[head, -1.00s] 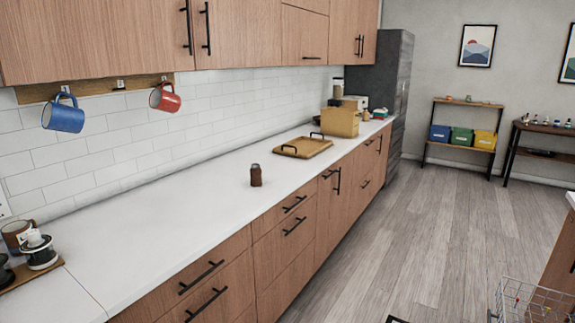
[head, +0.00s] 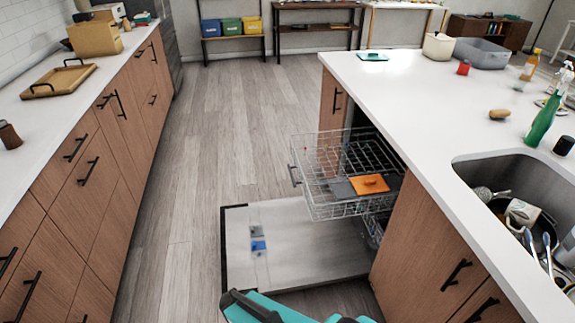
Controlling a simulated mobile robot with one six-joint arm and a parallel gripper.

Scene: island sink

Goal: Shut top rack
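The top rack (head: 325,197), a pale wire basket, is pulled out of the dishwasher in the island's side. A dark handle shows on its left end. An orange item and a grey flat item (head: 340,190) lie in it, near its right front. The dishwasher door (head: 315,262) is folded down flat below the rack, just above the floor. Part of a lower rack (head: 374,232) shows beneath, mostly hidden by the island. A teal and black part of my arm shows at the bottom edge, apart from the rack and nearer to me. My gripper's fingers are not visible.
The white-topped island (head: 400,105) stands right, with a sink (head: 535,185) holding dishes. A green bottle (head: 543,120) stands beside the sink. A counter with wooden drawers (head: 85,165) runs along the left. The wooden floor (head: 205,150) between them is clear.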

